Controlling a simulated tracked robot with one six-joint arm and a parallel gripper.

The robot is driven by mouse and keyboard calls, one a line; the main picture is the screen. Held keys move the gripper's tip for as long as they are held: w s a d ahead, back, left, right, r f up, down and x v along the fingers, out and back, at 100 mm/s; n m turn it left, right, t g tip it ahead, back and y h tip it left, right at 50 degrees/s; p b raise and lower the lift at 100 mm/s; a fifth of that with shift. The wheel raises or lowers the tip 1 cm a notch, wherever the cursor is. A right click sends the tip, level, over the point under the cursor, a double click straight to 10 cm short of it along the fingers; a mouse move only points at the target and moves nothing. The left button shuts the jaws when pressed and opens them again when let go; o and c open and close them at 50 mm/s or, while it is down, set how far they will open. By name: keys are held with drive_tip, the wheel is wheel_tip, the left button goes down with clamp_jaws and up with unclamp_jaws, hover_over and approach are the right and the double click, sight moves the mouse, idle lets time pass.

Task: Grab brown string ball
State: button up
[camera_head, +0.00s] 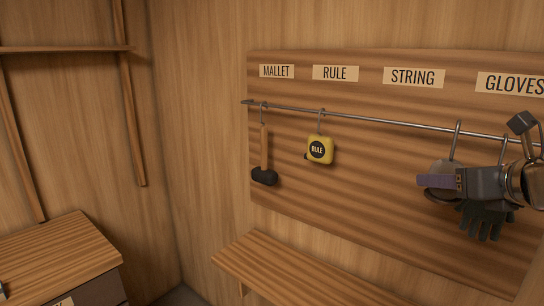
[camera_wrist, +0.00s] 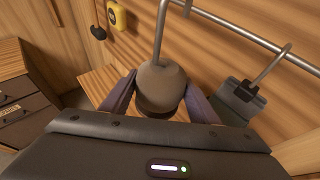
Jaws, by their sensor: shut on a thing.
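The brown string ball (camera_wrist: 162,78) is a dull brown round thing between the two purple fingers of my gripper (camera_wrist: 160,95) in the wrist view. The fingers press on its left and right sides. A metal hook (camera_wrist: 161,30) from the rail reaches down to the ball's top; I cannot tell if it still bears the ball. In the head view my gripper (camera_head: 436,181) covers much of the ball (camera_head: 444,167), which is at the rail's right part, below the hook (camera_head: 456,142).
Dark gloves (camera_head: 487,220) hang close beside the ball, partly behind my gripper. A yellow rule (camera_head: 319,149) and a mallet (camera_head: 264,165) hang farther left on the rail (camera_head: 385,122). A wooden bench (camera_head: 290,272) runs below the board. A drawer cabinet (camera_head: 60,260) stands at left.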

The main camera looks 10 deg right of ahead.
drive_tip(key=shift+s+a, duration=0.1)
drive_tip(key=shift+a, duration=0.2)
idle(0.4)
